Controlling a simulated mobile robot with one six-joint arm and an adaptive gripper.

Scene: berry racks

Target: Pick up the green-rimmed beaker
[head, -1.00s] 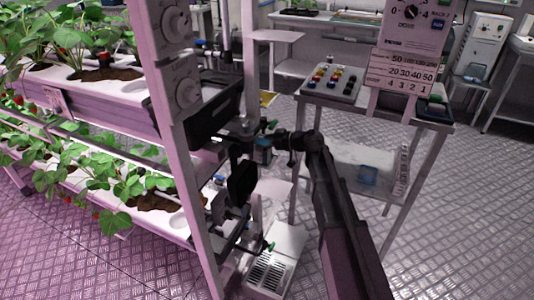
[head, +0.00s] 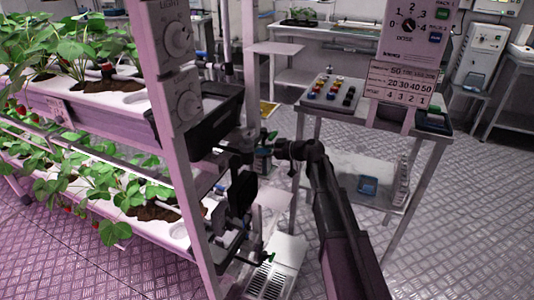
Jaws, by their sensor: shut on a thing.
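My arm reaches up from the lower right, and its wrist bends left toward the rack post. My gripper (head: 246,150) is at the rack's end, small and dark against the black parts there. It is shut on a small, clear, greyish vessel (head: 240,138), apparently the beaker. Its rim colour cannot be made out, and the dark bin and rack parts around it hide much of its outline.
The plant rack (head: 75,100) with strawberry plants fills the left. A black bin (head: 215,122) hangs on its end. Open metal floor (head: 460,220) lies at the right.

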